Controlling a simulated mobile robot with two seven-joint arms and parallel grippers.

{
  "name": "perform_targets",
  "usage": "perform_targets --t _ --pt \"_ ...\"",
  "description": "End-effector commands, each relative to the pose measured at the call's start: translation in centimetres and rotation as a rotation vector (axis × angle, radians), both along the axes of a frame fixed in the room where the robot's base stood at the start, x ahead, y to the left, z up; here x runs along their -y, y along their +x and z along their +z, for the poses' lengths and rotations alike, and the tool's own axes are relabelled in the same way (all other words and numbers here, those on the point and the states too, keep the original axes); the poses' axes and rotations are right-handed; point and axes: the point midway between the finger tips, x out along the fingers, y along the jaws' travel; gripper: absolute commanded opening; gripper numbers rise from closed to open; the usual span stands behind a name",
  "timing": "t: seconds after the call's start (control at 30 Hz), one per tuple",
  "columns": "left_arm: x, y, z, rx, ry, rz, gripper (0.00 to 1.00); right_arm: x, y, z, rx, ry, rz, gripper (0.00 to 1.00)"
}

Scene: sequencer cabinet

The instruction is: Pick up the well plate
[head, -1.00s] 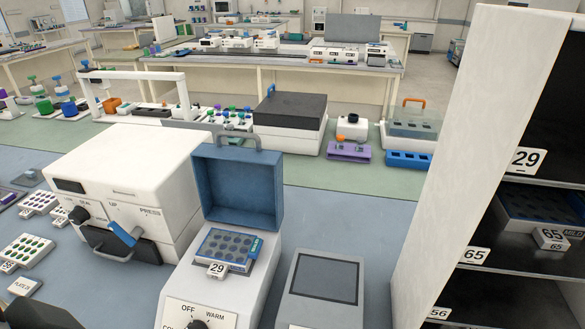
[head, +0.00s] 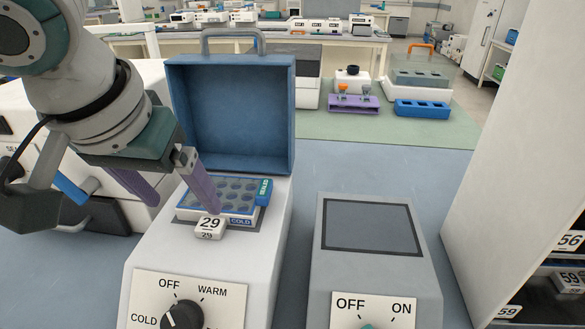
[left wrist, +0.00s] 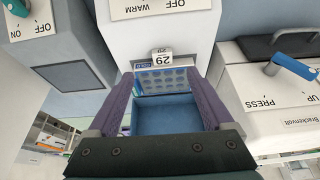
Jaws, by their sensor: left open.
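The well plate (head: 228,196) is blue and white with rows of round wells, and a white tab marked 29 (head: 209,227) sticks out at its front. It lies in the open white device with a raised blue lid (head: 230,112). My left gripper (head: 183,204) is open, its purple fingers pointing down at the left part of the plate; one finger hides some of it. In the left wrist view the plate (left wrist: 160,80) shows between the two spread fingers, apart from them. My right gripper is not in view.
A grey device with a dark screen (head: 370,228) stands right of the lidded device. A white shelf cabinet (head: 515,150) rises at the right. A white press machine (left wrist: 275,95) stands on the other side, close to my left arm. Blue bench shows between the devices.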

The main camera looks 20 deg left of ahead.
Motion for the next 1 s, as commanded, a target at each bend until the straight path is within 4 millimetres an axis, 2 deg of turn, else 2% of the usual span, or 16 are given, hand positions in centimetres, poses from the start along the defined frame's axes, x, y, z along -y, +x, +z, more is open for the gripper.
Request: perform_targets --t 0.03,0.3,0.47,0.7,0.83,1.0 --pt "-0.4 0.3 -0.6 0.001 0.003 0.016 0.85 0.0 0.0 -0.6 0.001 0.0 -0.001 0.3" --pt "-0.9 1.7 -3.8 -0.001 0.002 0.028 0.85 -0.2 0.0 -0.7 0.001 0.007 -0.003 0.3" --pt "-0.9 2.2 -5.0 0.001 0.002 0.025 0.85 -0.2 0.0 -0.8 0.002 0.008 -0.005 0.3" --pt "-1.1 3.4 -8.3 -0.001 0.003 0.026 0.85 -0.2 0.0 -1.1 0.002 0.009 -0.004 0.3" --pt "-1.1 3.8 -9.1 0.001 0.003 0.024 0.85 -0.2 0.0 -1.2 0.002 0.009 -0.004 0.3" --pt "-1.1 3.8 -9.2 0.002 0.003 0.023 0.85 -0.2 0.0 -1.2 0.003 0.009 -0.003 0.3"
